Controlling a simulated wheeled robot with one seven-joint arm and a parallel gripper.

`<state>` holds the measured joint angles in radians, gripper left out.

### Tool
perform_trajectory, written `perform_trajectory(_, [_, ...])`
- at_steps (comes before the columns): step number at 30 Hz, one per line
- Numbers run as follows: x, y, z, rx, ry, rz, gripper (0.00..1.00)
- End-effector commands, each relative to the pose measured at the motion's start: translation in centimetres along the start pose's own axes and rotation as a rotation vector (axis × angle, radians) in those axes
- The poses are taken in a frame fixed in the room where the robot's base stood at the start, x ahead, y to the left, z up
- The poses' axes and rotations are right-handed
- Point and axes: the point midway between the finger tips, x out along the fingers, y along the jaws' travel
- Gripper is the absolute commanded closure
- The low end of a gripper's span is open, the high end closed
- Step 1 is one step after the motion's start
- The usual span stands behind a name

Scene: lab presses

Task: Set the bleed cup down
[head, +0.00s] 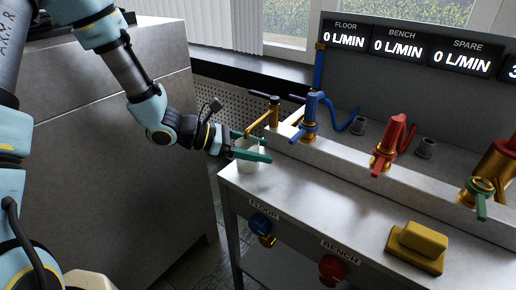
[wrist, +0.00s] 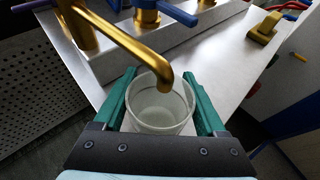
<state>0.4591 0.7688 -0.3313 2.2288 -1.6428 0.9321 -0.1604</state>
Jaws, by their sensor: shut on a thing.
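The bleed cup (wrist: 158,108) is a whitish, translucent open cup, upright between the two green fingers of my gripper (wrist: 160,112) in the wrist view. My gripper is shut on its sides. The brass spout (wrist: 125,45) reaches over the cup's mouth. The inside looks pale, and I cannot tell whether it holds liquid. In the head view the cup (head: 248,155) is at the left end of the metal bench (head: 300,190), partly hidden by my gripper (head: 252,147). I cannot tell whether its base touches the bench top.
A blue-handled valve (head: 310,112), a red-handled valve (head: 390,145) and a green-handled valve (head: 480,192) stand along the raised ledge behind. A yellow block (head: 418,243) sits at the bench's front right. The bench top between cup and block is clear. Displays (head: 346,36) read 0 L/MIN.

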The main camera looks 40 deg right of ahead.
Motion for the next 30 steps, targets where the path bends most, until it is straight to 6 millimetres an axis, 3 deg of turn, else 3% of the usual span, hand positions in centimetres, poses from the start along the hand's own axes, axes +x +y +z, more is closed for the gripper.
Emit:
perform_trajectory(11, [0.1,-0.1,-0.63,-0.002,0.001,0.0,0.82])
perform_trajectory(12, [0.12,-0.1,-0.67,-0.002,0.001,0.0,0.26])
perform_trajectory(19, [0.08,-0.11,-0.57,-0.002,0.001,0.0,0.0])
perform_trajectory(30, [-0.72,0.0,-0.38,-0.001,0.001,0.004,0.0])
